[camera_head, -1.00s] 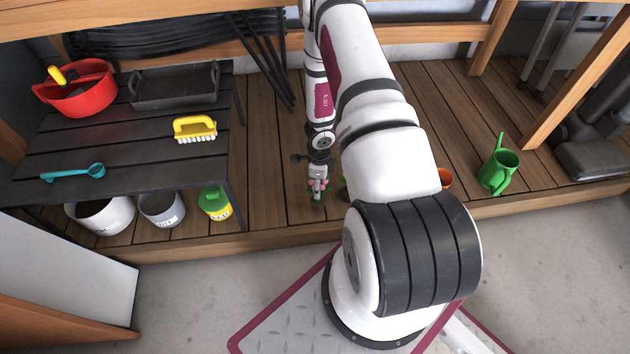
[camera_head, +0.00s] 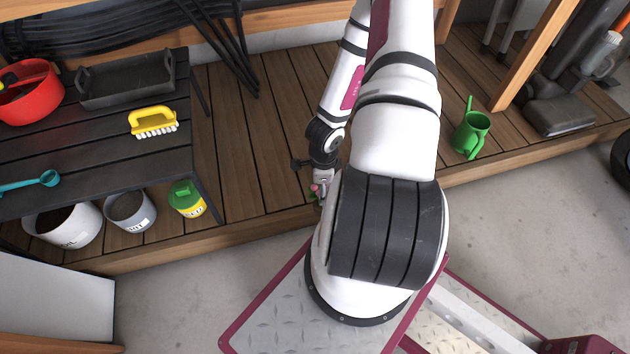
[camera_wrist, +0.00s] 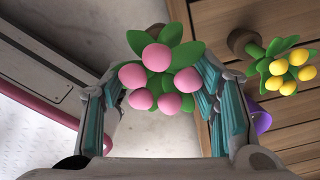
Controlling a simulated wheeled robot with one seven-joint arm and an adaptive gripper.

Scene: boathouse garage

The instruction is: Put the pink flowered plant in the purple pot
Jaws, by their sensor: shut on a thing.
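My gripper (camera_head: 320,188) is shut on the pink flowered plant (camera_wrist: 160,78), which has round pink blooms and green leaves. In the wrist view the plant sits between the teal-padded fingers, with concrete floor and the deck edge behind it. In the head view only a bit of pink and green shows at the gripper, beside my arm. A purple thing (camera_wrist: 263,121), probably the purple pot, shows partly at the right of the wrist view, mostly hidden behind the right finger. In the head view my arm hides that place.
A yellow flowered plant (camera_wrist: 285,67) stands on the deck near the purple thing. A green watering can (camera_head: 472,134) is on the deck at right. A dark bench (camera_head: 100,165) at left holds a yellow brush (camera_head: 153,122) and a red bucket (camera_head: 32,95).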

